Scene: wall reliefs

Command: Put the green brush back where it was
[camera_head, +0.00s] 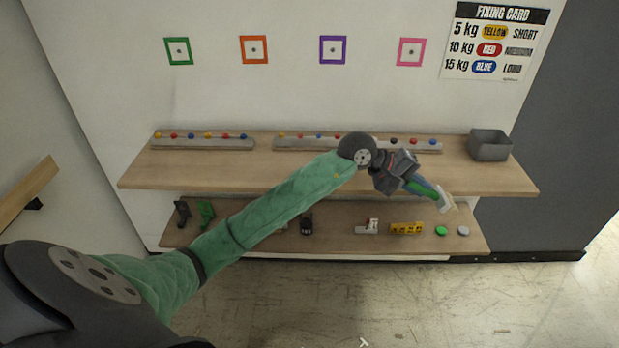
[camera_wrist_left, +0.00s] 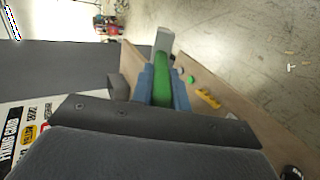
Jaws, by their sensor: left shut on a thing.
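My left gripper (camera_head: 419,184) is shut on the green brush (camera_head: 424,191), with blue fingers on both sides of its handle. The brush's pale head (camera_head: 446,202) points away from the gripper, to the lower right in the head view. It shows in front of the right part of the upper shelf (camera_head: 230,175), near its front edge; its exact height above the shelf is hard to tell. In the left wrist view the green handle (camera_wrist_left: 162,88) lies between the fingers, with the grey-white head (camera_wrist_left: 164,40) beyond. My right gripper is not in view.
A grey bin (camera_head: 490,145) stands at the upper shelf's right end. Strips with coloured knobs (camera_head: 202,143) line its back. The lower shelf (camera_head: 340,243) holds a green tool (camera_head: 205,212), a yellow block (camera_head: 407,228), a green disc (camera_head: 441,230) and more. Coloured square frames (camera_head: 178,51) hang on the wall.

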